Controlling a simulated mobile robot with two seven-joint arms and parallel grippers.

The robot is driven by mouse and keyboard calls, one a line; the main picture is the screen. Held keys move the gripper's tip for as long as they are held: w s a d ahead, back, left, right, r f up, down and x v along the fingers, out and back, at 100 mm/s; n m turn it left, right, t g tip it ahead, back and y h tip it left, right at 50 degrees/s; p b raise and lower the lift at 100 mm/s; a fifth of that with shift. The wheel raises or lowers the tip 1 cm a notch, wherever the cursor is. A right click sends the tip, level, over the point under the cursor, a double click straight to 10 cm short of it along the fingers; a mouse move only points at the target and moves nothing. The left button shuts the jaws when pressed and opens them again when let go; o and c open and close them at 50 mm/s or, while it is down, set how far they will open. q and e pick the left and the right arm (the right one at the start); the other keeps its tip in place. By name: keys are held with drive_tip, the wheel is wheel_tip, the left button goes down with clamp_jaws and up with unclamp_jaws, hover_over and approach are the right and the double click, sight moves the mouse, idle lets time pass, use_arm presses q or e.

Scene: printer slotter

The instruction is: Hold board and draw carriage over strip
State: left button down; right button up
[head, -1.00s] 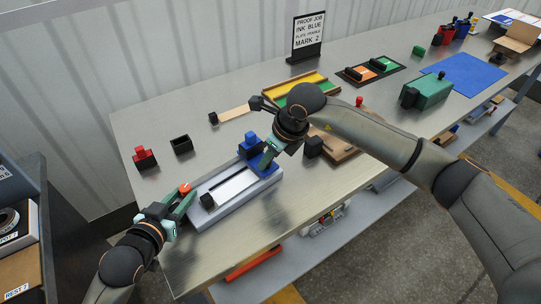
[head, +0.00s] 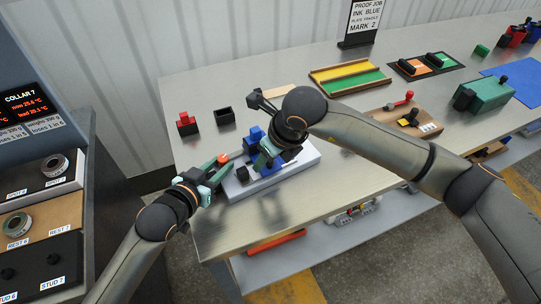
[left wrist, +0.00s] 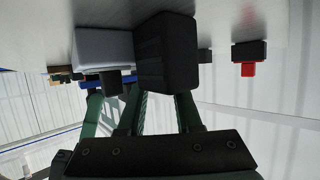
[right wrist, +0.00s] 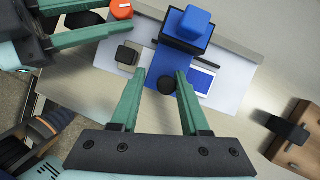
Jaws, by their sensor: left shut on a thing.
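The long grey board (head: 306,157) lies on the bench, with the blue carriage (head: 256,135) on it near its left part. In the right wrist view the carriage (right wrist: 180,48) covers part of the white strip; a blue patch (right wrist: 203,82) shows beside it. A small black block (right wrist: 127,55) stands on the board left of the carriage. My left gripper (head: 219,172) is shut on a black block (left wrist: 167,50) with an orange top (right wrist: 120,8) at the board's left end. My right gripper (right wrist: 160,72) is open, fingers apart around the carriage's dark round knob (right wrist: 166,85).
A red-topped block (head: 187,123) and an open black box (head: 224,116) stand behind the board. A yellow-and-green tray (head: 350,76) and a brown board with a red handle (head: 401,103) lie right. A shelf unit (head: 45,170) stands left.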

use_arm(q)
drive_tip(key=shift+s+f, duration=0.2)
drive_tip(key=shift+f, duration=0.3)
use_arm(e)
drive_tip(key=shift+o, duration=0.8)
drive_tip(key=shift+d, duration=0.1)
drive_tip(key=shift+d+r, duration=0.1)
drive_tip(key=shift+r, duration=0.05)
drive_tip(key=v, duration=1.1)
drive_tip(key=shift+r, duration=0.35)
use_arm(q)
drive_tip(key=c, duration=0.5)
unclamp_jaws()
drive_tip(key=shift+c, duration=0.2)
drive_tip(key=shift+w+a, duration=0.1)
drive_tip(key=shift+r, duration=0.15)
